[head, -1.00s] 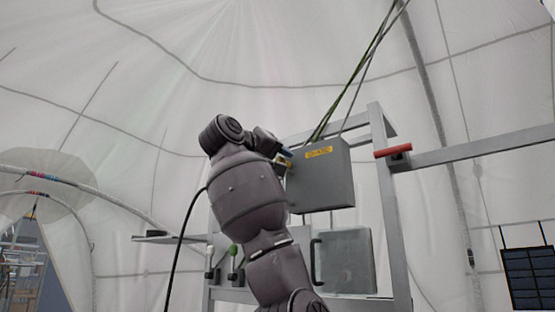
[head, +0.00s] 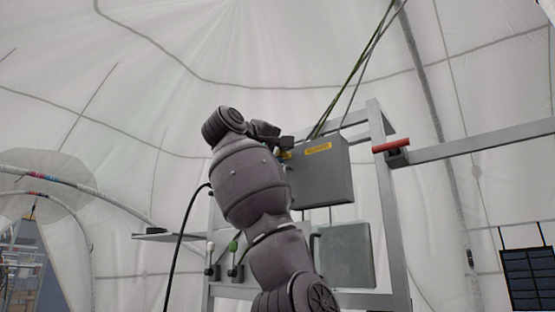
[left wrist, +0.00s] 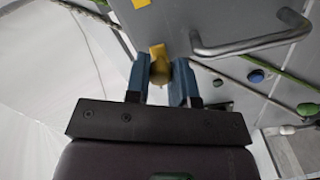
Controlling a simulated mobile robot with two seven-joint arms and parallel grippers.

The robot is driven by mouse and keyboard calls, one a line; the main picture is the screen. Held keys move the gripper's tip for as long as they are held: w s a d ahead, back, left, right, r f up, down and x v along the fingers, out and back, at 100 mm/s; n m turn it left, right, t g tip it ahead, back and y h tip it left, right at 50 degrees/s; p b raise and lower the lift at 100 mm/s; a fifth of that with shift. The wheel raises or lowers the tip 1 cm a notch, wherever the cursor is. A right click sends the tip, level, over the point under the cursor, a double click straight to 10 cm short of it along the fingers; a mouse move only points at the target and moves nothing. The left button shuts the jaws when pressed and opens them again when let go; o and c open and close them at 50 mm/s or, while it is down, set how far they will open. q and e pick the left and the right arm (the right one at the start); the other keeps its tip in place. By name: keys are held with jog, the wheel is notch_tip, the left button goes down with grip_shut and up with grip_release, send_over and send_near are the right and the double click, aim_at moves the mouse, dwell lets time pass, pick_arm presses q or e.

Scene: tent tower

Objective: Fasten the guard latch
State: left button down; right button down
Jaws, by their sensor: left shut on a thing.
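A grey box (head: 325,175) with a yellow label (head: 318,148) hangs on the metal frame. My left gripper (head: 284,146) is at its left edge, with the fingers mostly hidden in the head view. In the left wrist view the two blue fingers of my left gripper (left wrist: 160,82) are shut on a yellow latch piece (left wrist: 158,62) beside the grey panel (left wrist: 235,20). Whether the latch is fastened cannot be told. My right gripper is not in view.
A red handle (head: 391,145) sits on the frame's right post. A lower grey box (head: 347,255) and a green-topped lever (head: 233,246) are below. Cables (head: 350,75) run up from the box. In the left wrist view a metal bar handle (left wrist: 250,43) is right of the fingers.

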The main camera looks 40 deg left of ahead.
pick_arm(q)
jog(key=shift+r+n, duration=0.15)
jog(key=shift+n, duration=0.25)
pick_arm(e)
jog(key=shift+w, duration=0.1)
pick_arm(q)
jog(key=c, duration=1)
grip_release()
jog(key=s+b, duration=0.1)
jog(key=s, duration=0.4)
jog(key=s+b, duration=0.2)
jog(key=s, duration=0.3)
jog(key=shift+s+d, duration=0.2)
jog(key=shift+s, duration=0.2)
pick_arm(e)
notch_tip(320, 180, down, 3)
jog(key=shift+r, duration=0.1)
pick_arm(q)
jog(key=shift+f, duration=0.2)
